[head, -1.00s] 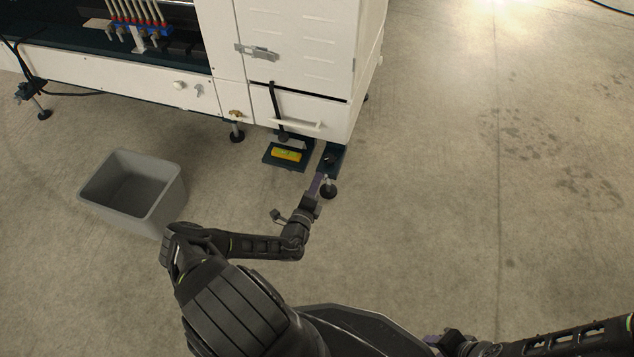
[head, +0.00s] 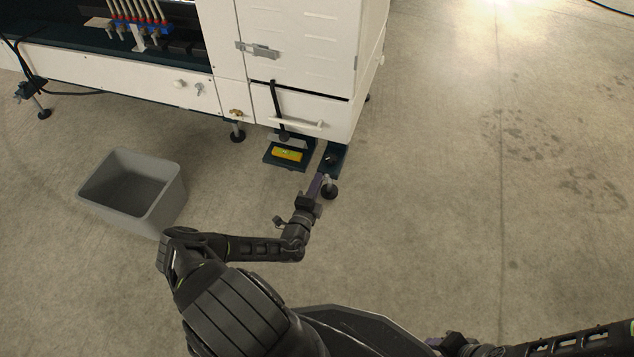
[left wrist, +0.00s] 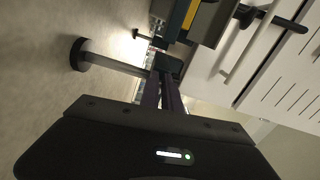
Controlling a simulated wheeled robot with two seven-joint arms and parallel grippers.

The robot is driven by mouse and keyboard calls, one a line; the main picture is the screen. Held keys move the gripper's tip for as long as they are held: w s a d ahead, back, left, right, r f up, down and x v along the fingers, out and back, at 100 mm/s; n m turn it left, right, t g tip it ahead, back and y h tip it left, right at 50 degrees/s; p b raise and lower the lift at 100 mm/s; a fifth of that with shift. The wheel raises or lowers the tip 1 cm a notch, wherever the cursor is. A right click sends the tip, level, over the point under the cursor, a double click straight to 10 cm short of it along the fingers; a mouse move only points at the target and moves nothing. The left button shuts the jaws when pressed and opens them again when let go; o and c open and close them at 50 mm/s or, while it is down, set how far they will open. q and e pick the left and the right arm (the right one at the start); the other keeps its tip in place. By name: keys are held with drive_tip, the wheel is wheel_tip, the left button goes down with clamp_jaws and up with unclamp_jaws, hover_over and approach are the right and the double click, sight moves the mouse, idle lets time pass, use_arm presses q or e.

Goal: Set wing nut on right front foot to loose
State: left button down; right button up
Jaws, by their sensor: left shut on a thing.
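The right front foot (head: 331,192) has a round dark pad on the floor and a pale stem under the dark bracket at the machine's right front corner. In the left wrist view the foot's pad (left wrist: 78,54) and stem (left wrist: 115,64) lie sideways. My left gripper (head: 319,183) is at the top of this stem, just below the bracket. In the left wrist view its fingers (left wrist: 166,82) are close together at the stem's upper end. They are shut on the wing nut, which the fingers mostly hide. My right gripper (head: 440,343) shows only partly at the bottom edge.
The white machine (head: 300,60) stands above. A yellow level (head: 287,155) lies on a dark plate left of the foot. A grey bin (head: 165,205) stands on the floor at left. Another foot (head: 237,134) is farther left. The floor at right is clear.

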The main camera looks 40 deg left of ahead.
use_arm(q)
drive_tip(key=c, duration=1.7)
unclamp_jaws()
drive_tip(key=shift+d+f, duration=0.2)
drive_tip(key=shift+d, duration=0.4)
drive_tip(key=shift+o, duration=0.5)
drive_tip(key=shift+w+a, duration=0.1)
drive_tip(key=shift+a, duration=0.05)
drive_tip(key=shift+a+r, duration=0.1)
drive_tip(key=shift+a, duration=0.05)
drive_tip(key=p+v, duration=0.3)
drive_tip(key=v, duration=0.5)
drive_tip(key=shift+w, duration=0.1)
